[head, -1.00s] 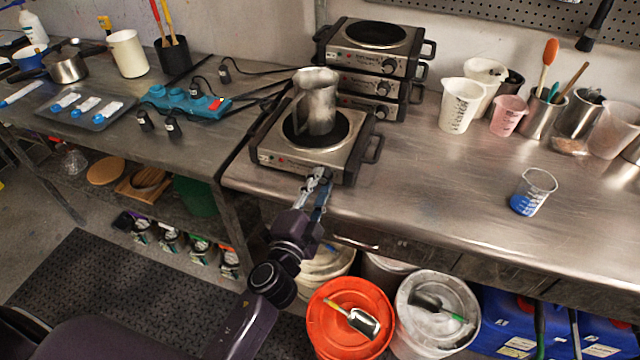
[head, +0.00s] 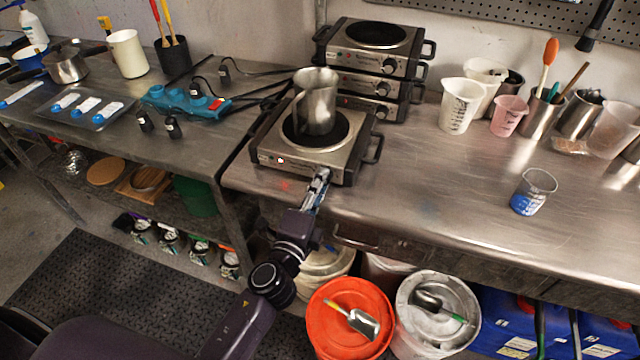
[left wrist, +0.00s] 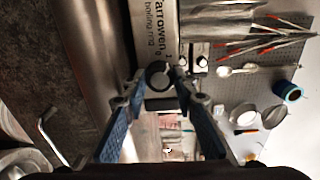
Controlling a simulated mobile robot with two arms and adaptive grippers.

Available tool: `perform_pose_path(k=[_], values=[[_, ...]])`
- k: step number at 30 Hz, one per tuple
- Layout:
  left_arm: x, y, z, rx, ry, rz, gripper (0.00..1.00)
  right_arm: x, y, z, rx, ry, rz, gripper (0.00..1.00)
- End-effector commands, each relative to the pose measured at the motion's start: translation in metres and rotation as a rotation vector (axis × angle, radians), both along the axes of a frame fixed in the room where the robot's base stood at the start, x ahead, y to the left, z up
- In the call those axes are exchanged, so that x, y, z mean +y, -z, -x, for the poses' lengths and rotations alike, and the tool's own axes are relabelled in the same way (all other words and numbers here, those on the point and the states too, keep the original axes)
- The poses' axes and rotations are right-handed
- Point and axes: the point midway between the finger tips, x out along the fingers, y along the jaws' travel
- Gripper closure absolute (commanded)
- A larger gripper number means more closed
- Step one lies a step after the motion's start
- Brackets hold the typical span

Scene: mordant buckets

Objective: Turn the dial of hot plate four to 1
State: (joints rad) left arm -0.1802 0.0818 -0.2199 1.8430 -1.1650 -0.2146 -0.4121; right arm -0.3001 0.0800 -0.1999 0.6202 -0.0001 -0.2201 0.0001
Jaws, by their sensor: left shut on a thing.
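A steel hot plate (head: 268,152) stands alone at the near left of the steel bench, with a metal pitcher (head: 316,100) on its black burner. Its front indicator light glows red. My left gripper (head: 322,175) is at the right part of its front panel, its fingers shut on the round dark dial (left wrist: 157,75). In the left wrist view the fingertips (left wrist: 159,77) sit on either side of the dial. In the head view the fingers hide the dial. The dial's setting is not readable. My right gripper is not in view.
Several more hot plates are stacked (head: 376,62) behind. An orange bucket (head: 325,345) stands below the bench edge. The bench middle is clear.

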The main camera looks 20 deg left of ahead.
Motion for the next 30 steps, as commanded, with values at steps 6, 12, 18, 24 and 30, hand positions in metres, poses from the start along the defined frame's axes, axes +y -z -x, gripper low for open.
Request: perform_pose_path(k=[6, 12, 18, 24, 30], values=[[0.0, 0.001, 0.0, 0.001, 0.0, -0.003, 0.98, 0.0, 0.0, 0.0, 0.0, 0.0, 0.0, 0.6], [0.0, 0.001, 0.0, 0.001, 0.0, -0.002, 0.68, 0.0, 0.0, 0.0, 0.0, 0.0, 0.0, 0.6], [0.0, 0.001, 0.0, 0.002, 0.0, -0.001, 0.56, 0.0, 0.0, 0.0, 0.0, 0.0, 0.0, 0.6], [0.0, 0.002, 0.001, 0.003, 0.0, -0.001, 0.56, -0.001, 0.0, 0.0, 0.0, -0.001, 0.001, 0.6], [0.0, 0.003, 0.015, 0.005, 0.001, 0.001, 0.56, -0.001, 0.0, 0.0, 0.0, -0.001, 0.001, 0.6]])
